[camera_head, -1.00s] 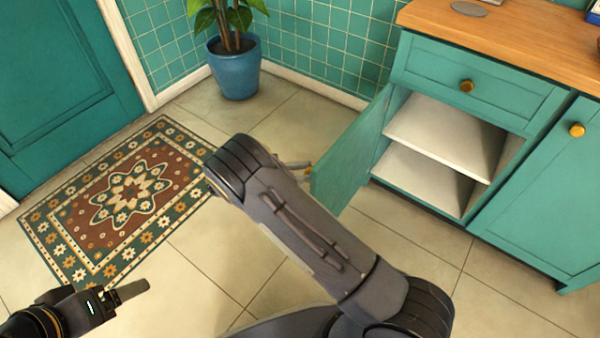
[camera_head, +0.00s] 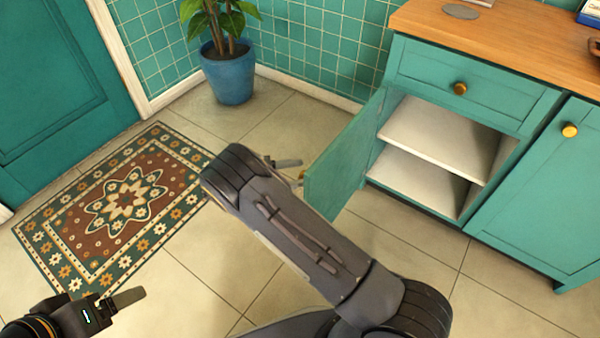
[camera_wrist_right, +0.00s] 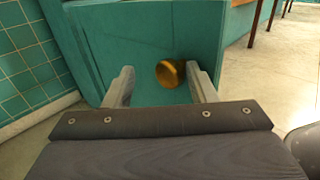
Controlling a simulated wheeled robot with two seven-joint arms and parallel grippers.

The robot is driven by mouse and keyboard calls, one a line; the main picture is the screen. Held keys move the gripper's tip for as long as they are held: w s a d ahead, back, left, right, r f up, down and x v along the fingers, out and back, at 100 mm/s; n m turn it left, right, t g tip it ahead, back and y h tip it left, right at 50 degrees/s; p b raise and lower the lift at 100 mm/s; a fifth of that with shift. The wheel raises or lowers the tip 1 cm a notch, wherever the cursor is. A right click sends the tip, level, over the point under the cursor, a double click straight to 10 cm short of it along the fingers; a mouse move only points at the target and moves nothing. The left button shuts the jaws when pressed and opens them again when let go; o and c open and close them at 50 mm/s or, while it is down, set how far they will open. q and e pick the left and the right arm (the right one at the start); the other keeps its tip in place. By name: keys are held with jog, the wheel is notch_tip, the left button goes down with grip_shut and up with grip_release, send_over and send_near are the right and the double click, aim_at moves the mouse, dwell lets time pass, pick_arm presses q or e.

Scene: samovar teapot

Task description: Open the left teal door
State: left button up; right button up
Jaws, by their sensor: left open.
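The left teal door (camera_head: 342,165) stands swung wide open from the cabinet (camera_head: 475,65), showing white shelves inside. Its round gold knob (camera_wrist_right: 170,73) is in the right wrist view, and a sliver of it shows at the door's edge in the head view. My right gripper (camera_wrist_right: 165,85) is open, with its fingers apart on either side of the knob. The right finger is close to the knob; I cannot tell if they touch. My right arm hides part of this gripper in the head view. My left gripper (camera_head: 118,302) is at the lower left, away from the cabinet.
The right cabinet door (camera_head: 540,190) and the drawer (camera_head: 470,82) are shut. A blue potted plant (camera_head: 230,75) stands by the tiled wall. A patterned rug (camera_head: 75,215) lies at left. The floor around the open door is clear.

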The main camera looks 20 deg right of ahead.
jog(key=a, duration=0.6)
jog(key=shift+w, duration=0.35)
jog(key=shift+a, duration=0.1)
